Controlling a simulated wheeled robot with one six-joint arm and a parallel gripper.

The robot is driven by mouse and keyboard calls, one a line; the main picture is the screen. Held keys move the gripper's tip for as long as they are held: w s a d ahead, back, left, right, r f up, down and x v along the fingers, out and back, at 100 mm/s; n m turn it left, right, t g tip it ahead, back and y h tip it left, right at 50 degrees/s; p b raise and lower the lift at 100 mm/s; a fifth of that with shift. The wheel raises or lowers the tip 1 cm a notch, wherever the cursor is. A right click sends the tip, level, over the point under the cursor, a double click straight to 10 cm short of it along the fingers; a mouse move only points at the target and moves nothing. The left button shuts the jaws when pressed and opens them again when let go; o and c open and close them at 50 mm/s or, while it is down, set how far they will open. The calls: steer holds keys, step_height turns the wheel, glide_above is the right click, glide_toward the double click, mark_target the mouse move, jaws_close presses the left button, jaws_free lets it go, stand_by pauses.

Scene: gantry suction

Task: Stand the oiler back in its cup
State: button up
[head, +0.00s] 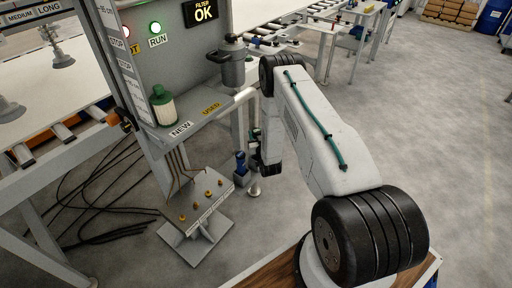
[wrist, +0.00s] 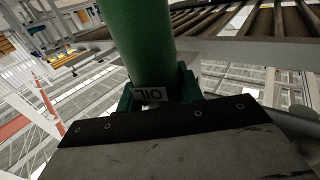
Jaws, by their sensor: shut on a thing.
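The oiler shows in the wrist view as a green cylinder (wrist: 138,40) with a white OIL label, upside down in the picture. My gripper (wrist: 158,88) is shut on it, with a finger on each side near the label. The oiler's far end runs out of the top of the wrist view. In the head view my gripper (head: 256,150) hangs low beside the stand's shelf, and the oiler is mostly hidden there. A small blue item in a grey holder (head: 241,177) is just left of my gripper; I cannot tell whether this holder is the cup.
Below is a tilted plate (head: 200,196) with brass fittings. Black cables (head: 95,205) lie on the floor at left. Open floor (head: 440,130) is at right.

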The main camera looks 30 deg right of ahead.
steer(key=shift+f, duration=2.6)
steer(key=o, duration=1.2)
steer(key=v, duration=1.2)
steer(key=shift+a, duration=0.1)
